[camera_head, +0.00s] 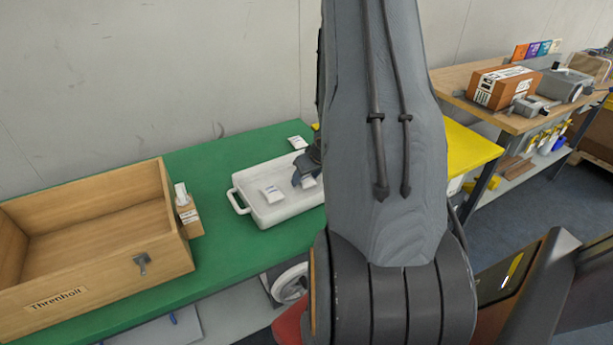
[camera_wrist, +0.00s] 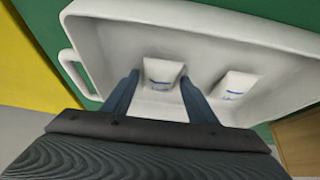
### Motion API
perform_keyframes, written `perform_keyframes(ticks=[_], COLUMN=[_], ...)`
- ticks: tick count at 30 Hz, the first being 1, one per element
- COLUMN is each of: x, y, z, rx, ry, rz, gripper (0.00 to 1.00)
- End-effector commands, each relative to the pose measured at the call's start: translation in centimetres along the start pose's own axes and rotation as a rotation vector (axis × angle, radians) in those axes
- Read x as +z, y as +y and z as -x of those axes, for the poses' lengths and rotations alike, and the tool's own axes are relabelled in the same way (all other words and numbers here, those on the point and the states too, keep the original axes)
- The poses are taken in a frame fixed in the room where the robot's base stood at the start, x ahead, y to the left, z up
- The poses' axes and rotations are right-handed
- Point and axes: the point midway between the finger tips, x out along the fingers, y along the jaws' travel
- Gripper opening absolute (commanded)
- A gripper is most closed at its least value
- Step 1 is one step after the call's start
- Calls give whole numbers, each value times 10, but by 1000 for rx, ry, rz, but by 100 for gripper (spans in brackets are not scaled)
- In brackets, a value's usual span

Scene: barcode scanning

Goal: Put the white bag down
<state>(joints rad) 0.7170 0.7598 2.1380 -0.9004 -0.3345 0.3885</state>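A white tray (camera_head: 285,213) with a loop handle stands on the green table. Two white bags lie in it: one (camera_head: 272,194) in the open part, and another (camera_head: 308,182) at my gripper (camera_head: 306,168). In the wrist view, my gripper (camera_wrist: 160,78) has its two blue fingers apart over the tray (camera_wrist: 215,35). One white bag (camera_wrist: 163,72) lies between and just beyond the fingertips, with a small gap at the left finger. The second bag (camera_wrist: 236,85) lies to the right, apart from the fingers. My arm hides the tray's right end in the head view.
A wooden box (camera_head: 95,285) stands at left on the green table (camera_head: 225,240), with a small brown box and white item (camera_head: 187,208) beside it. Another white bag (camera_head: 298,142) lies behind the tray. A yellow table (camera_head: 470,148) and a wooden bench (camera_head: 455,85) stand at right.

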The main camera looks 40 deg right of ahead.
Motion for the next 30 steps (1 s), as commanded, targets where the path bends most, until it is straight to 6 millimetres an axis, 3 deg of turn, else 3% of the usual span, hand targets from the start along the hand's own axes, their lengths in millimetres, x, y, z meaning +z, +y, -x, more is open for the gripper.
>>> perform_keyframes(ticks=[10, 14, 30], x=[-1, -3, -2], y=[0, 0, 0], z=[2, 12, 111], rx=[0, 1, 1], ry=[0, 1, 1], rz=[1, 1, 1], gripper=[59, 59, 59])
